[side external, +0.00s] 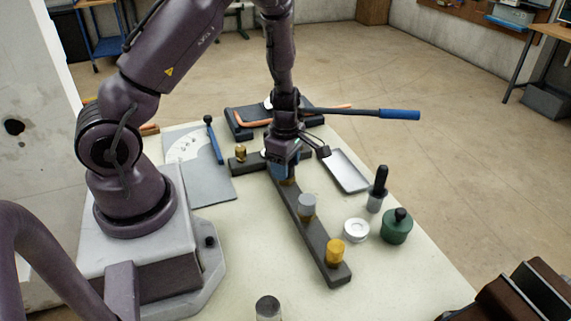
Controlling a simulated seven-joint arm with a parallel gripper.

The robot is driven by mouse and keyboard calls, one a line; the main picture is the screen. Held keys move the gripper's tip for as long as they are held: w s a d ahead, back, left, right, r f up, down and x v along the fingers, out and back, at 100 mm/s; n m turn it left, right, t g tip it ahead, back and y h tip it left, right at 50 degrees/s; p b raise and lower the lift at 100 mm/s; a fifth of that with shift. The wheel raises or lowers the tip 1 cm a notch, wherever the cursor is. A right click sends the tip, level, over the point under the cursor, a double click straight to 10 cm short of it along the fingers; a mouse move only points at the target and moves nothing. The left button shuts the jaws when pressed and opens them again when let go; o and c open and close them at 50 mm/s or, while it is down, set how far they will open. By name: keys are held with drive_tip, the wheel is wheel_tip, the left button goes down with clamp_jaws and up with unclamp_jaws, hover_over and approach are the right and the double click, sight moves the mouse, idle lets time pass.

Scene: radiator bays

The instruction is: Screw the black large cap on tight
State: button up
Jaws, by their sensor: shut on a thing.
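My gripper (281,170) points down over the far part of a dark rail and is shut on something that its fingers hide. A small brownish fitting (288,181) shows just below the fingers, at the rail. I cannot make out a black large cap there or tell its seating. The dark rail (318,238) runs from under my gripper toward the front right. A grey cylinder (307,205) stands along it, and a yellow-gold one (335,251) stands at its near end. A brass piece (240,153) stands on the dark crosspiece to the left.
A green pot with a black knob (396,228), a white ring (356,230) and a black-handled tool (378,190) stand right of the rail. A metal tray (346,170) and blue-handled bar (398,114) lie behind.

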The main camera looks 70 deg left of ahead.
drive_tip(key=m, duration=0.6)
drive_tip(key=shift+m, duration=0.3)
drive_tip(key=m, duration=0.5)
drive_tip(key=shift+m, duration=0.4)
drive_tip(key=o, duration=0.8)
drive_tip(key=shift+o, duration=0.2)
drive_tip(key=shift+r, duration=3.5)
